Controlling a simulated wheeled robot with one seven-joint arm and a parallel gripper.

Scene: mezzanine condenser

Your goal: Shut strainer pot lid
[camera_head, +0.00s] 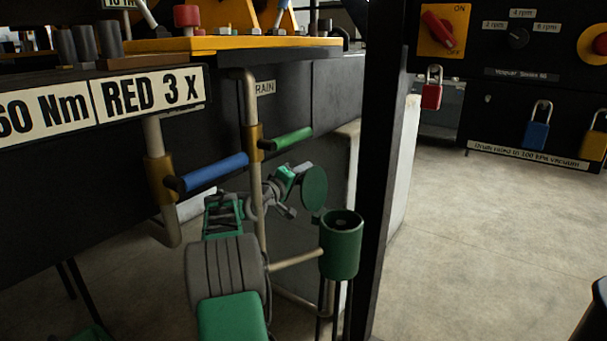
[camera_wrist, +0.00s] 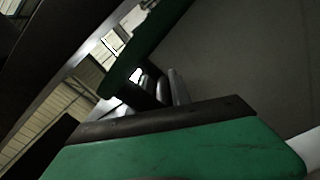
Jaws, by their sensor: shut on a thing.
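The strainer pot (camera_head: 339,252) is a dark green cylinder with a dark open top, at the lower middle of the head view. Its round green lid (camera_head: 314,190) stands raised, roughly upright, above the pot's left rim. My gripper (camera_head: 292,178) is at the lid's left side and is shut on the lid, with the jaws partly hidden. In the wrist view a dark green edge (camera_wrist: 150,45), likely the lid, crosses the upper middle, close to a black and green finger (camera_wrist: 170,135).
A dark post (camera_head: 378,170) rises just right of the pot.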

